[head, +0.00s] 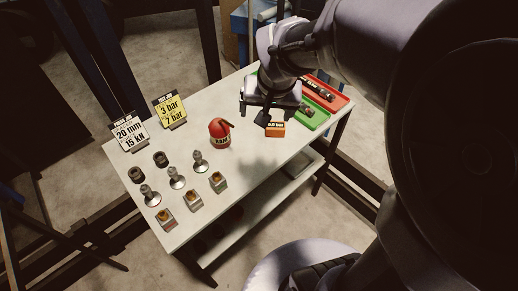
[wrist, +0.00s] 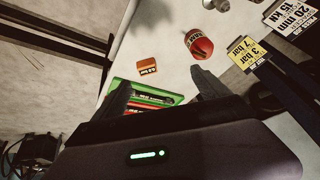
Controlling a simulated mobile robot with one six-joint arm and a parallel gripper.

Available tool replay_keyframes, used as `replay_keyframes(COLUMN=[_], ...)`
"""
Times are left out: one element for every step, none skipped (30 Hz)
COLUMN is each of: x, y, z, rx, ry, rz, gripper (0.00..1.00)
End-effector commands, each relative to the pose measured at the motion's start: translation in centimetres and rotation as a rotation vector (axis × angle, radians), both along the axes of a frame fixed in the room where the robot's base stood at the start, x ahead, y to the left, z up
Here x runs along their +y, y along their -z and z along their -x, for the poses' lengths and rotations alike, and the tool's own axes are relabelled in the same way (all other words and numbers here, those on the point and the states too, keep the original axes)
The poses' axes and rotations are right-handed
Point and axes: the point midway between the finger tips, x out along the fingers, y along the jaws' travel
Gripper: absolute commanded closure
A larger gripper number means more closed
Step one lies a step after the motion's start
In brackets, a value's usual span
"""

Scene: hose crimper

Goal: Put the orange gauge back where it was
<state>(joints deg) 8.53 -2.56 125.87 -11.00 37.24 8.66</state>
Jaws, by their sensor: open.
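The orange gauge (head: 275,130) is a small orange block with a dark display band. It sits on the pale table top, just left of the green tray in the head view. In the wrist view the gauge (wrist: 147,66) lies on the table ahead of the fingers, apart from them. My gripper (head: 265,115) is above the table by the gauge. In the wrist view my gripper (wrist: 160,88) has its two dark fingers spread wide, with nothing held between them.
A green tray (head: 318,121) and a red tray (head: 341,101) holding dark parts stand at the right end. A red canister (head: 219,133) stands mid-table. A yellow sign (head: 169,110) and a white sign (head: 129,132) stand at the back edge. Several metal fittings (head: 177,178) fill the left end.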

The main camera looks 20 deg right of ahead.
Motion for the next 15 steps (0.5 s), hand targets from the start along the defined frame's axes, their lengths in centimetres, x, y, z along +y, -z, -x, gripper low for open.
replay_keyframes(x=[2.2,3.5,5.1,6.2,7.1,8.2,8.8,9.3,9.8,10.0,10.2,10.3,10.4,10.4,10.3], y=[-2.4,-3.3,-4.2,-4.6,-4.9,-5.0,-5.1,-5.0,-5.0,-4.9,-4.9,-4.8,-4.8,-4.8,-4.8], z=[3.3,5.4,8.1,10.0,11.6,13.6,14.7,15.7,16.6,17.1,17.4,17.6,17.7,17.7,17.7], rx=[-0.03,-0.041,-0.054,-0.064,-0.071,-0.08,-0.086,-0.088,-0.092,-0.094,-0.096,-0.096,-0.095,-0.095,-0.095], ry=[-0.015,-0.026,-0.041,-0.053,-0.064,-0.08,-0.09,-0.099,-0.108,-0.112,-0.115,-0.118,-0.119,-0.119,-0.117], rz=[-0.031,-0.053,-0.084,-0.108,-0.128,-0.154,-0.169,-0.183,-0.197,-0.204,-0.208,-0.212,-0.213,-0.213,-0.213], gripper=[0.15,0.15,0.15,0.15,0.15,0.15,0.15,0.15,0.15,0.15,0.15,0.15,0.15,0.15,0.15])
